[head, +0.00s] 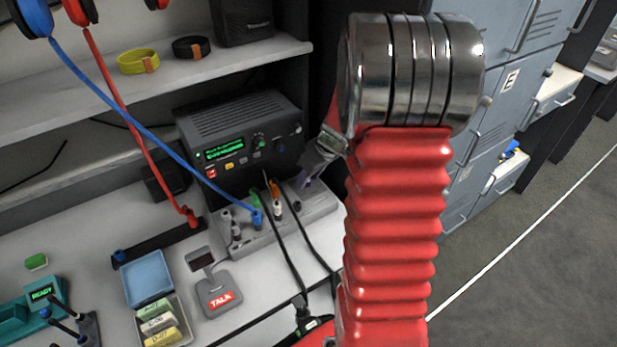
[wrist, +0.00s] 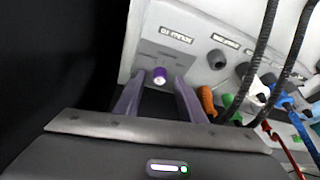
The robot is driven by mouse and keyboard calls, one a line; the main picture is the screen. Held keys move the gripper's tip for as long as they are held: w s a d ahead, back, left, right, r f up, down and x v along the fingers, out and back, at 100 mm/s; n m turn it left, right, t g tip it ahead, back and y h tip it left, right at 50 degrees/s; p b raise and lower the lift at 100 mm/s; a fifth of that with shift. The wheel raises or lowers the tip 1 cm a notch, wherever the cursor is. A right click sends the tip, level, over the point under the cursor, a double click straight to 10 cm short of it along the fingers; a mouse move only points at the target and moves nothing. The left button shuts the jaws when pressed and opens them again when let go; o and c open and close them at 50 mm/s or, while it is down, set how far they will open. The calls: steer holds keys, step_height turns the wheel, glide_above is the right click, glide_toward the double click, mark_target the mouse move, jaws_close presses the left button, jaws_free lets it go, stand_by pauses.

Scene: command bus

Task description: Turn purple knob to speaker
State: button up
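The small purple knob (wrist: 160,76) with a pale front sits on the grey jack panel (wrist: 175,38), under a printed label that I cannot read surely. My gripper (wrist: 159,80) is open, with one purple finger on each side of the knob and a visible gap to both. Whether the fingertips reach the knob's depth is hard to tell. In the head view my gripper (head: 307,178) is over the right end of the jack panel (head: 322,204), and the knob is hidden there. I cannot tell which setting the knob points to.
A black radio (head: 240,135) with a green display stands behind the panel. A TALK unit (head: 216,293) and a blue-lidded box (head: 146,277) lie on the desk.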

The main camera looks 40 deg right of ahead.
steer(key=v, duration=1.3)
steer(key=shift+r, duration=0.25)
steer(key=s+a+r, duration=0.2)
steer(key=s+a, duration=0.3)
steer(key=a, duration=0.3)
steer(key=s+a+r+m, duration=0.1)
steer(key=s+a+r, duration=0.2)
steer(key=a, duration=0.6)
steer(key=s+a+r+t+h, duration=0.1)
steer(key=s+a+r, duration=0.1)
steer(key=s+a, duration=0.5)
steer(key=shift+a+r+m, duration=0.2)
steer(key=shift+a+m, duration=0.2)
steer(key=shift+a, duration=0.35)
